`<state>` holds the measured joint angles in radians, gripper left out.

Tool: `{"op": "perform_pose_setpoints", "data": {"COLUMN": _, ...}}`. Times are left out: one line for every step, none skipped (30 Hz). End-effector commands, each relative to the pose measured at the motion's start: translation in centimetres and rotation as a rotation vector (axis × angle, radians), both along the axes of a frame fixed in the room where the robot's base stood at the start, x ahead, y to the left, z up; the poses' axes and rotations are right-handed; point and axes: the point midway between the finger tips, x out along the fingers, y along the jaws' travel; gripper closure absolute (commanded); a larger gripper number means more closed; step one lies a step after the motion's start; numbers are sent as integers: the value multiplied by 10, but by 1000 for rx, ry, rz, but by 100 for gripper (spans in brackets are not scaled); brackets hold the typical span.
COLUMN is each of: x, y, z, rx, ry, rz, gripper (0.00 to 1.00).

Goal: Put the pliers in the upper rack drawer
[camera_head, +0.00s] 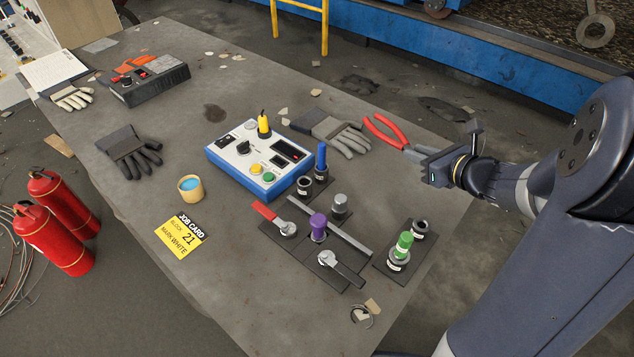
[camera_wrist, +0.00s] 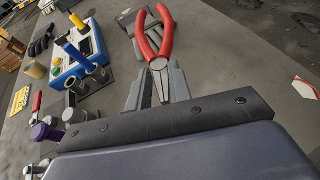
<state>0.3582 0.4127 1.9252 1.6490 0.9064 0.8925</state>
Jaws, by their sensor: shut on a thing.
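The pliers (camera_head: 385,131) have red handles and a grey metal head. My gripper (camera_head: 418,152) is shut on the metal head of the pliers and holds them up near the right edge of the table. The red handles point away from the gripper, to the left in the head view. In the wrist view the pliers (camera_wrist: 157,48) stand out between the two fingers (camera_wrist: 158,88), handles spread apart. I see no rack or drawer in either view.
The table (camera_head: 165,290) carries a blue-and-white control box (camera_head: 258,162), a plate with red and black levers (camera_head: 315,246), green and blue knobs, gloves (camera_head: 335,130), a cup (camera_head: 190,188) and a yellow job card (camera_head: 181,236). Red fire extinguishers (camera_head: 55,235) stand at the left.

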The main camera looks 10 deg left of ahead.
Motion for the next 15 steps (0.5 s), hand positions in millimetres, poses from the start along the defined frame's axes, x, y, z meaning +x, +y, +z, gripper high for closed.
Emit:
{"op": "perform_pose_setpoints", "data": {"x": -7, "y": -5, "z": 5, "rx": -1, "ry": -4, "rz": 52, "gripper": 100}}
{"op": "perform_pose_setpoints", "data": {"x": -12, "y": -6, "z": 6, "rx": 0, "ry": -2, "rz": 88, "gripper": 100}}
{"op": "perform_pose_setpoints", "data": {"x": -20, "y": -8, "z": 8, "rx": -1, "ry": -1, "rz": 135, "gripper": 100}}
{"op": "perform_pose_setpoints", "data": {"x": -26, "y": -10, "z": 8, "rx": 1, "ry": -1, "rz": 167, "gripper": 100}}
{"op": "perform_pose_setpoints", "data": {"x": -32, "y": -12, "z": 8, "rx": 1, "ry": 0, "rz": 196, "gripper": 100}}
{"op": "perform_pose_setpoints", "data": {"x": -38, "y": -14, "z": 8, "rx": 1, "ry": 0, "rz": 227, "gripper": 100}}
{"op": "perform_pose_setpoints", "data": {"x": -43, "y": -15, "z": 8, "rx": 1, "ry": 1, "rz": 249, "gripper": 100}}
{"op": "perform_pose_setpoints", "data": {"x": -47, "y": -17, "z": 8, "rx": 2, "ry": 0, "rz": 267, "gripper": 100}}
{"op": "perform_pose_setpoints", "data": {"x": -52, "y": -18, "z": 8, "rx": 1, "ry": 1, "rz": 287, "gripper": 100}}
{"op": "perform_pose_setpoints", "data": {"x": -55, "y": -19, "z": 8, "rx": 0, "ry": 1, "rz": 299, "gripper": 100}}
{"op": "perform_pose_setpoints", "data": {"x": -57, "y": -20, "z": 7, "rx": 0, "ry": 0, "rz": 308, "gripper": 100}}
{"op": "perform_pose_setpoints", "data": {"x": -59, "y": -21, "z": 7, "rx": 1, "ry": 0, "rz": 317, "gripper": 100}}
{"op": "perform_pose_setpoints", "data": {"x": -60, "y": -21, "z": 7, "rx": 1, "ry": -1, "rz": 321, "gripper": 100}}
{"op": "perform_pose_setpoints", "data": {"x": -61, "y": -21, "z": 7, "rx": 0, "ry": 0, "rz": 324, "gripper": 100}}
{"op": "perform_pose_setpoints", "data": {"x": -61, "y": -21, "z": 7, "rx": 0, "ry": 0, "rz": 326, "gripper": 100}}
